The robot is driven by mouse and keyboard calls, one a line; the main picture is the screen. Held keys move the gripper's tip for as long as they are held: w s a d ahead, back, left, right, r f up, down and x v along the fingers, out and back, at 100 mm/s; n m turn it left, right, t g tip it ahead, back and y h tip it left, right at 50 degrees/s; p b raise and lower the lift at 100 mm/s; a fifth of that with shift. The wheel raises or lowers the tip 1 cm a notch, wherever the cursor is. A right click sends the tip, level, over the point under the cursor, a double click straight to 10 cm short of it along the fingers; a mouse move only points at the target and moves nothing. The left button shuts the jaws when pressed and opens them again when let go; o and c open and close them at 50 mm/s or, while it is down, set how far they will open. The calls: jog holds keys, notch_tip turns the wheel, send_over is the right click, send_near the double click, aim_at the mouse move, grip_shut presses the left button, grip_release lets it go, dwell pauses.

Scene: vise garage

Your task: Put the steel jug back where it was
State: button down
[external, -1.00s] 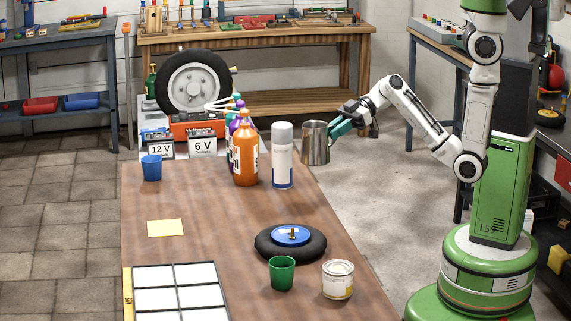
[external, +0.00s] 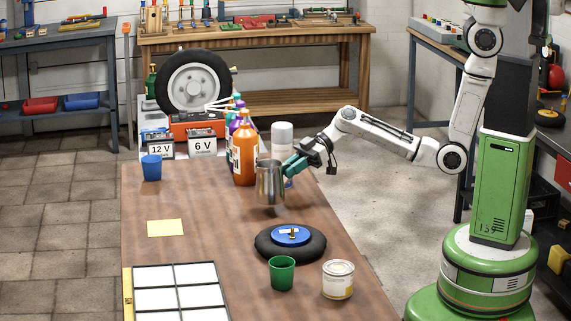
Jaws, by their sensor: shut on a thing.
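The steel jug (external: 269,184) is held by my gripper (external: 292,167), which is shut on it at its right side. The jug is upright and appears to be a little above the wooden table (external: 200,210), in front of the bottles. My gripper and wrist also hide part of that can. I cannot tell exactly how high the jug is over the table.
A black ring with a blue disc (external: 291,240) lies in front of the jug. A green cup (external: 282,273) and a paint tin (external: 338,279) stand nearer the front. A blue cup (external: 151,168) and yellow note (external: 165,227) are on the left. The table's middle is clear.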

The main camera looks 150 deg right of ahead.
aim_at(288, 182)
jog(key=shift+w+d+f, duration=0.1)
jog(key=shift+d+f, duration=0.05)
notch_tip(288, 182, down, 3)
jog(key=shift+w+d+r+p, duration=0.1)
jog(key=shift+w+p, duration=0.05)
jog(key=shift+p, duration=0.35)
jog(key=shift+f, duration=0.35)
jog(key=shift+f, duration=0.2)
jog(key=c, duration=1)
grip_release()
